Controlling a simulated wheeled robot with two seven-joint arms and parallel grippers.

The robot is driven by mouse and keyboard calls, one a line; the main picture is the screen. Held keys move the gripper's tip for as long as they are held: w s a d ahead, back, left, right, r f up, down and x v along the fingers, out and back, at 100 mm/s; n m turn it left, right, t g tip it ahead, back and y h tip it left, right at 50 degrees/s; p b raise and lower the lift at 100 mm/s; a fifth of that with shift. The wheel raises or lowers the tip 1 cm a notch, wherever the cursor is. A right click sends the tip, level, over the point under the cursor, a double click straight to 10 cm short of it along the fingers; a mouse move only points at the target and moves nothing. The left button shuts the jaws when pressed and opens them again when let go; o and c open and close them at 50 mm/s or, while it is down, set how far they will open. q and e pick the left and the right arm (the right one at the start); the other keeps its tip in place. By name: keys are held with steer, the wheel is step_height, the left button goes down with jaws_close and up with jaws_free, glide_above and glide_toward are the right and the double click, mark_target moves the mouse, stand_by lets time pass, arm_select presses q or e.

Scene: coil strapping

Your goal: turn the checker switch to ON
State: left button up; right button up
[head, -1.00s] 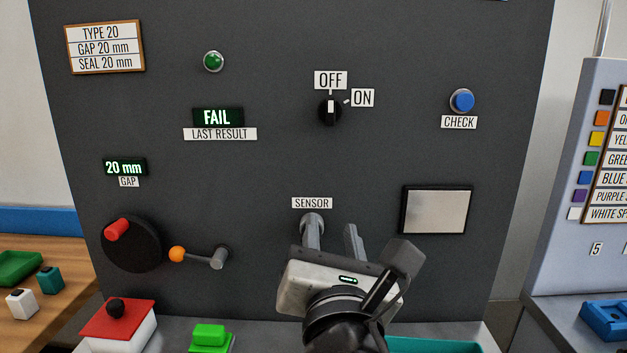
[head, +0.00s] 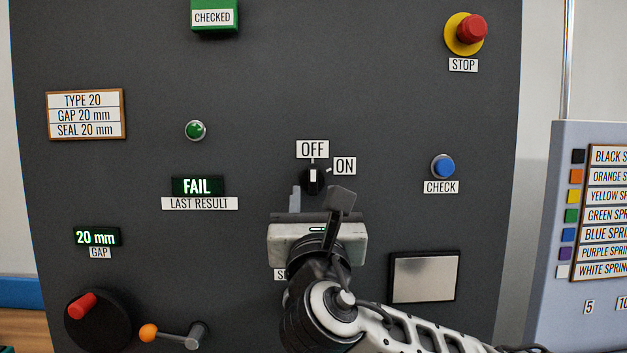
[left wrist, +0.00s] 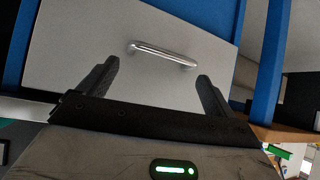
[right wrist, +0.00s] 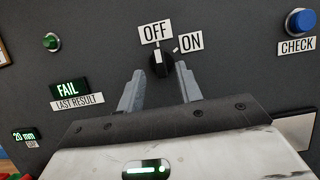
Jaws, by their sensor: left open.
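The checker switch (head: 313,179) is a round black knob with a white bar on the dark panel. Its bar points up toward the OFF label (head: 312,149); the ON label (head: 344,166) is at its upper right. My right gripper (head: 316,197) is just below the switch in the head view. In the right wrist view the knob (right wrist: 161,64) lies ahead, between the open fingers (right wrist: 160,88) and slightly beyond their tips. Whether they touch it cannot be told. My left gripper (left wrist: 157,72) is open and empty, facing a grey drawer front with a metal handle (left wrist: 163,54).
The panel also holds a red STOP button (head: 471,28), a blue CHECK button (head: 442,167), a FAIL display (head: 197,187), a green lamp (head: 195,130), and a red-knobbed dial (head: 98,320). An orange-tipped lever (head: 172,334) is low on the panel.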

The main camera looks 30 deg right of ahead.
mark_target(313, 183)
steer(key=x, duration=0.2)
steer(key=shift+w+d+r, duration=0.15)
steer(key=shift+w, duration=0.05)
steer(key=shift+w+d+r+p, duration=0.1)
steer(key=shift+w+d+p, duration=0.15)
steer(key=shift+w, duration=0.2)
steer(key=shift+a, duration=0.1)
jaws_close()
